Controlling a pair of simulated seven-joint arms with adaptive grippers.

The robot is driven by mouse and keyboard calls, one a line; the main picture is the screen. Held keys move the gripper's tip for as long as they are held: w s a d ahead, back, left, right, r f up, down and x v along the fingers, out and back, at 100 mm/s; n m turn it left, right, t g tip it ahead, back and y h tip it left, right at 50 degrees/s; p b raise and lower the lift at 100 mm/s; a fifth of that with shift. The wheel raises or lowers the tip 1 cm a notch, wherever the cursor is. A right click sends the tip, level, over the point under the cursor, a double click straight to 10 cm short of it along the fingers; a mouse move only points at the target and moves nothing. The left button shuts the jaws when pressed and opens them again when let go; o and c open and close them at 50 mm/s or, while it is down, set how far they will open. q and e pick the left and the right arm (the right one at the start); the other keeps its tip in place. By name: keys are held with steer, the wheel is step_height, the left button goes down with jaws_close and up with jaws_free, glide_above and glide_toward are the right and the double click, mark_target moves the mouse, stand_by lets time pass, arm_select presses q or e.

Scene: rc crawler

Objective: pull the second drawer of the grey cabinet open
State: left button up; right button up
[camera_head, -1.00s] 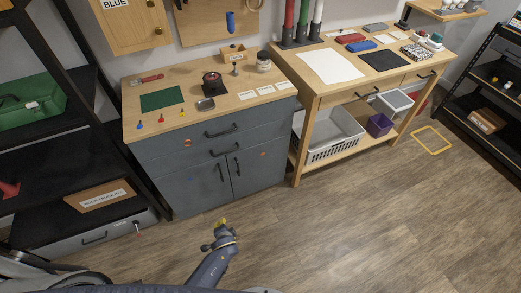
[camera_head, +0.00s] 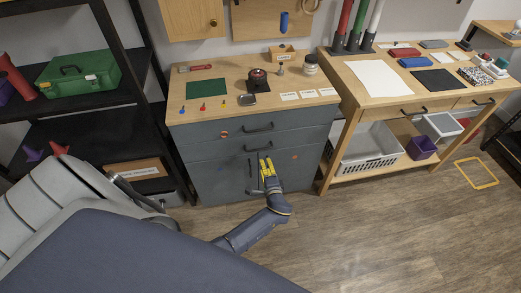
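The grey cabinet (camera_head: 215,165) stands in the middle under a wooden top. Its top drawer has a dark bar handle (camera_head: 258,128). The second drawer (camera_head: 215,150) below it looks closed and flush, with its own dark handle (camera_head: 258,146). My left gripper (camera_head: 266,161) has yellow fingers pointing up toward the cabinet. In the picture its tips lie just below the second drawer's handle, over the upper part of the doors. I cannot tell whether it touches the front, nor how far its fingers are apart. My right gripper is out of view.
Two lower doors with upright handles (camera_head: 250,170) are partly hidden by my gripper. Small items, a green mat (camera_head: 206,88) and a dark red round thing (camera_head: 258,78) lie on the top. A workbench (camera_head: 355,105) stands right, a black shelf (camera_head: 70,110) left.

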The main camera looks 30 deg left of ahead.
mark_target(260, 149)
arm_select(q)
steer(key=x, duration=1.2)
steer(key=shift+w+a, duration=0.15)
jaws_close()
stand_by(0.3)
